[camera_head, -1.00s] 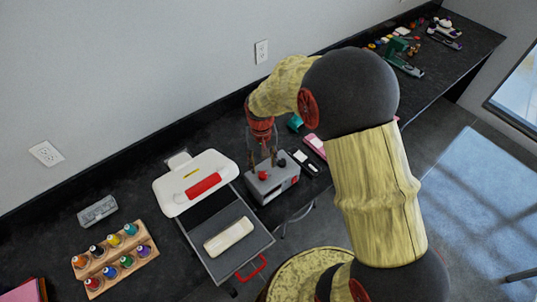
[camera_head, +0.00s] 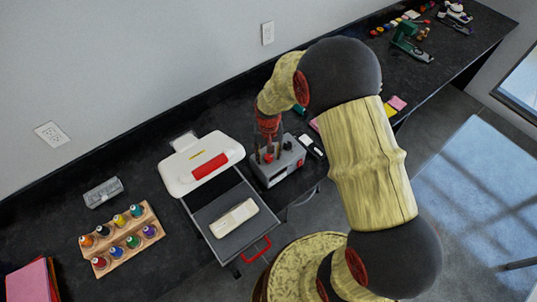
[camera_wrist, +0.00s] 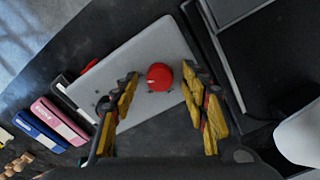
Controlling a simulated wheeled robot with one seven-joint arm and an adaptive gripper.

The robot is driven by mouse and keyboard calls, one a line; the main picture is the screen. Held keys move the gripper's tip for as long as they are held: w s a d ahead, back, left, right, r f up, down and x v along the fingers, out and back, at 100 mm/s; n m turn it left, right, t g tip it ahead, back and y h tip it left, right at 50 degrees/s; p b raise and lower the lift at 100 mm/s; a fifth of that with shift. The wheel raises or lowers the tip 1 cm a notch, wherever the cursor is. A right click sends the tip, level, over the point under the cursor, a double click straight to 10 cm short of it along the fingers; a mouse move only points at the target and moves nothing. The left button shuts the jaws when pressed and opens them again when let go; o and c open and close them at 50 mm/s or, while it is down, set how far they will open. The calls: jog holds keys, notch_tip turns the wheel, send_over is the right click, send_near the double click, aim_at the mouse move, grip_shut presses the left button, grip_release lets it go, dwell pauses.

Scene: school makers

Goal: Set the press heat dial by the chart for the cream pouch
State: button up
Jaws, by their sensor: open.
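A grey control box (camera_head: 281,168) stands on the black bench, right of the heat press. In the wrist view the box (camera_wrist: 140,52) has a round red dial (camera_wrist: 159,77) with a small pale mark. My gripper (camera_wrist: 163,100) is open, its yellow-lined fingers on either side of the dial; I cannot tell whether they touch it. In the head view my gripper (camera_head: 267,157) is over the box and hides most of the dial. The white press (camera_head: 195,178) lies open, with a cream pouch (camera_head: 233,217) on its grey lower plate (camera_head: 208,212). I cannot make out a chart.
A wooden rack of thread spools (camera_head: 122,254) and a grey block (camera_head: 103,192) stand at left. The press's red handle (camera_head: 257,250) juts over the bench front. Pink (camera_wrist: 60,121) and blue (camera_wrist: 41,124) items lie beside the box.

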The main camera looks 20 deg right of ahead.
jog(key=shift+c, duration=0.9)
grip_shut()
jog(key=shift+n, duration=0.3)
jog(key=n, duration=1.1)
jog(key=shift+p, duration=0.4)
jog(key=shift+o, duration=0.8)
grip_release()
